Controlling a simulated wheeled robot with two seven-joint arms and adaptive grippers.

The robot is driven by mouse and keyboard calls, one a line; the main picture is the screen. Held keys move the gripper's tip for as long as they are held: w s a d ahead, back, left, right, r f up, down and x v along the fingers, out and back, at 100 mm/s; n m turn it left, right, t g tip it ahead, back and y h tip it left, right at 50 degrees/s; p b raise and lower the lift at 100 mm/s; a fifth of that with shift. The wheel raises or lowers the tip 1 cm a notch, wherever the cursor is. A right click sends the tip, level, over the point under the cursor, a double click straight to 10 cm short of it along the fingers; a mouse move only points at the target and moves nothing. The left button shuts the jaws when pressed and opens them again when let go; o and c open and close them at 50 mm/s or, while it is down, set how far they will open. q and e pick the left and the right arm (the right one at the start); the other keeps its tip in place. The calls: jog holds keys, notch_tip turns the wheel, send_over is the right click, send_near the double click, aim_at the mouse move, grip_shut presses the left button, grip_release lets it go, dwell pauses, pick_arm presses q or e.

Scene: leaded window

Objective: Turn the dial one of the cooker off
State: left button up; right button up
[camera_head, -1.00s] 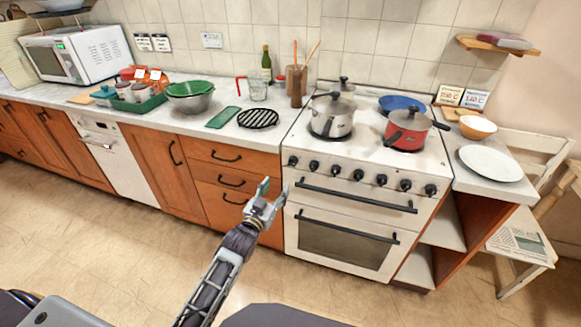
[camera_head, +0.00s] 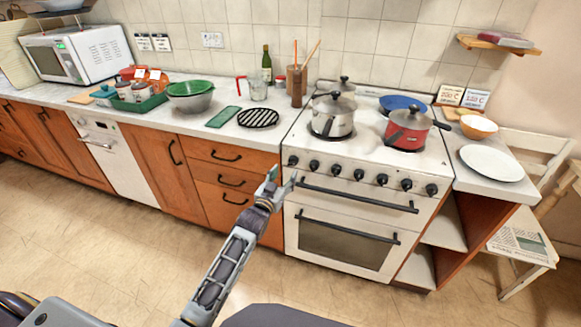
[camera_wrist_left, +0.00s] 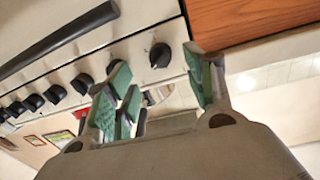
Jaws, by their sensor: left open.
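The white cooker (camera_head: 345,222) has a row of several black dials along its front panel. The dial at the left end (camera_head: 293,161) is nearest my left gripper (camera_head: 283,183). In the left wrist view this end dial (camera_wrist_left: 160,55) appears beyond the fingers, close to the wooden drawer front. My left gripper (camera_wrist_left: 165,85) is open, with green finger pads apart and nothing between them. It is in front of the cooker's left edge, slightly below the dial row, and does not visibly touch a dial. The dial markings are too small to read. My right gripper is not in view.
A long black oven handle (camera_head: 357,195) runs just below the dials. A steel pot (camera_head: 332,117) and a red pot (camera_head: 406,131) stand on the hob. Wooden drawers (camera_head: 232,178) adjoin the cooker on the left. The floor in front is clear.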

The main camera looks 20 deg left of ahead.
aim_at(293, 162)
pick_arm(q)
jog(key=w, duration=0.6)
jog(key=shift+w+d+b, duration=0.25)
jog(key=shift+d+b, duration=0.05)
jog(key=shift+b, duration=0.05)
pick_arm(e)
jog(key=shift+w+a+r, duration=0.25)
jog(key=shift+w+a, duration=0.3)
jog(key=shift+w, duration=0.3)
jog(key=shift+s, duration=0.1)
pick_arm(q)
jog(key=c, duration=1)
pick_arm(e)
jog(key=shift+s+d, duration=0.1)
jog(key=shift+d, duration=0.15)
